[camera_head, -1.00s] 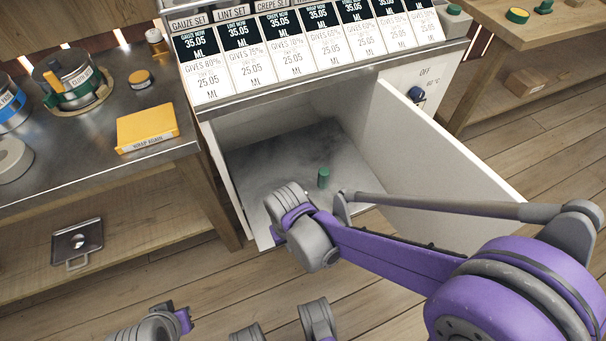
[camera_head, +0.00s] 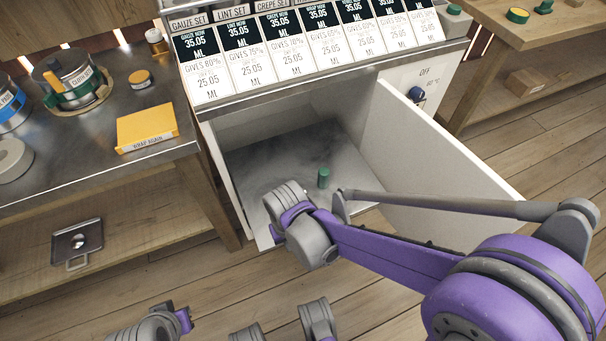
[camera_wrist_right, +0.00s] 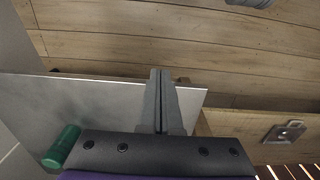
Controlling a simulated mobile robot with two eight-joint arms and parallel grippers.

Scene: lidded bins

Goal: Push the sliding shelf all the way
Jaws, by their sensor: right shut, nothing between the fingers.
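The sliding shelf is a flat grey metal plate (camera_head: 265,155) low inside the open white cabinet, with its front end extending out toward me. A small green cylinder (camera_head: 324,178) stands on it. My right arm comes in from the right and its wrist is over the shelf's front part; its fingers are largely hidden there. In the right wrist view my right gripper (camera_wrist_right: 160,75) is shut and empty, overlapping the shelf's edge (camera_wrist_right: 120,95); I cannot tell whether it touches. The green cylinder shows at lower left there (camera_wrist_right: 62,147). My left gripper's fingers do not show.
An open white panel (camera_head: 430,160) stands right of the shelf, close to my right arm. A steel-topped table (camera_head: 60,175) with pots and a yellow box (camera_head: 147,128) is left. A wooden table (camera_head: 545,25) is right. Bare plank floor lies in front.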

